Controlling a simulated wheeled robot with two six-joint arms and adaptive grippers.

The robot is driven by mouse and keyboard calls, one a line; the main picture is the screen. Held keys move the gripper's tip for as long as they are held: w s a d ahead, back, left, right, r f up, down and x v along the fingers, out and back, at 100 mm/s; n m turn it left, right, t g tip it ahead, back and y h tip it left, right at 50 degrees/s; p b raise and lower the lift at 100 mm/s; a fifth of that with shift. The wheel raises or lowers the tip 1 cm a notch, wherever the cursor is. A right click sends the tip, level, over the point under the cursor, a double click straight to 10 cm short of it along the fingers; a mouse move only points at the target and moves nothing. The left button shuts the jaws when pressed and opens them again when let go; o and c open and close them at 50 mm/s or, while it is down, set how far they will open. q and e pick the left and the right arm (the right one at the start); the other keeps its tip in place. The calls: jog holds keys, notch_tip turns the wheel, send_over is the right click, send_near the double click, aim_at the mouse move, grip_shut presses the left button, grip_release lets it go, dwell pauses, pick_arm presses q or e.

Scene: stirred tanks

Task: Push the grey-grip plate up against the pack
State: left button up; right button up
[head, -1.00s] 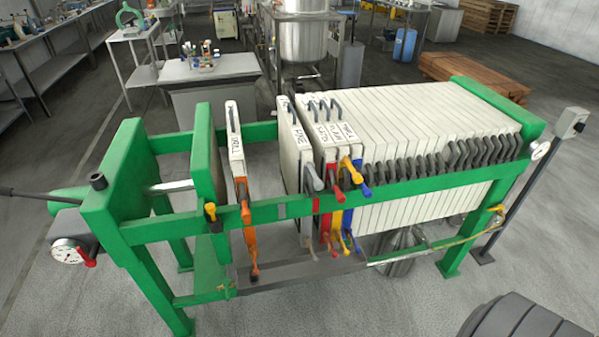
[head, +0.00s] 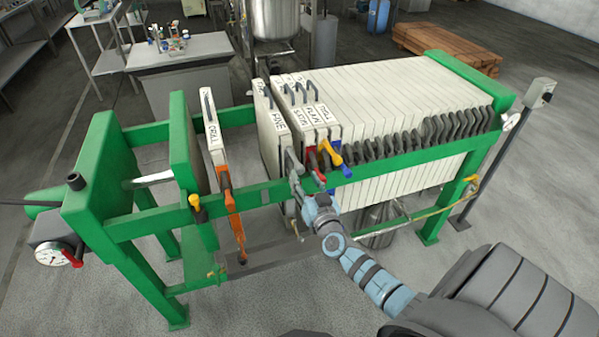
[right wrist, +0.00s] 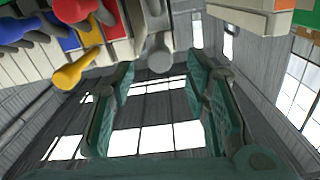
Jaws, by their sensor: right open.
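The grey-grip plate (head: 270,125), a pale plate lettered FINE, hangs upright on the green rails just left of the pack (head: 400,105). A narrow gap shows between their tops. My right gripper (head: 300,188) is at the plate's near edge, by its grey grip (head: 292,163), and partly hides that edge. In the right wrist view my right gripper (right wrist: 160,75) is open, with the grey grip (right wrist: 158,52) ahead between the fingertips. I cannot tell whether they touch. My left gripper is not in view.
Red (right wrist: 78,10), yellow (right wrist: 78,70) and blue (right wrist: 20,28) grips sit close left of the fingers in the right wrist view. An orange-grip plate (head: 213,130) stands apart at left, near the green end plate (head: 182,150). The green front rail (head: 400,165) runs beside my gripper.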

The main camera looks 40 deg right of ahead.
aim_at(301, 172)
jog(key=b+x, duration=0.1)
jog(key=x, duration=0.3)
jog(key=shift+w+d+f, duration=0.1)
jog(key=shift+w, duration=0.3)
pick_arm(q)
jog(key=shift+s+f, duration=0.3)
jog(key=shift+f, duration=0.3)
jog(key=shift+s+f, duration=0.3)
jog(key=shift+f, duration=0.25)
pick_arm(e)
jog(key=shift+c, duration=0.4)
grip_shut()
